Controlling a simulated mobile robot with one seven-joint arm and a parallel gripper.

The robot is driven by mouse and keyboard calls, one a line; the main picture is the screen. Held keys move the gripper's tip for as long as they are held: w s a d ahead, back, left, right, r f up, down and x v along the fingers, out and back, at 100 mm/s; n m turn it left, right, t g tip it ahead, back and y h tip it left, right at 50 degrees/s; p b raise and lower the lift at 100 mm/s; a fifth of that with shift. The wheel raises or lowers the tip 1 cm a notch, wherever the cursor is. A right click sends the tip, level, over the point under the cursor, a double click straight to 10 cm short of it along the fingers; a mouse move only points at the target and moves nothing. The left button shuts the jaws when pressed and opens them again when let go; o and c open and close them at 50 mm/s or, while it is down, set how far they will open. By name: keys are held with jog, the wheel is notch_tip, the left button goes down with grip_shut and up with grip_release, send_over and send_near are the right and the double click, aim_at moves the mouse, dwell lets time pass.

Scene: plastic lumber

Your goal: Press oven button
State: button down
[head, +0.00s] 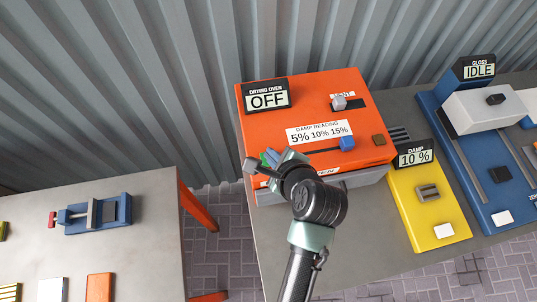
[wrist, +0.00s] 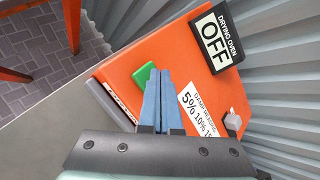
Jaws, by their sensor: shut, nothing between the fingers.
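The drying oven (head: 300,95) is an orange box on the grey bench, and its display (head: 267,96) reads OFF. In the wrist view the oven (wrist: 122,68) also shows its OFF display (wrist: 214,42). A green button (wrist: 144,78) sits on the oven's top near the front corner. My gripper (wrist: 164,74) is shut and empty, with its blue fingertips just beside the button in that view. I cannot tell whether they touch it. In the head view my gripper (head: 272,157) is over the oven's front left corner and hides most of the button.
A yellow damp meter (head: 428,205) reading 10 % and a blue gloss unit (head: 455,150) stand to the right. A separate table (head: 140,240) is at left, across a gap.

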jog(key=shift+f, duration=0.45)
dwell(0.5)
jog(key=shift+r, duration=0.15)
jog(key=shift+r+p, duration=0.85)
jog(key=shift+p, duration=0.35)
notch_tip(320, 180, up, 5)
jog(key=p, duration=0.5)
jog(key=shift+p, duration=0.4)
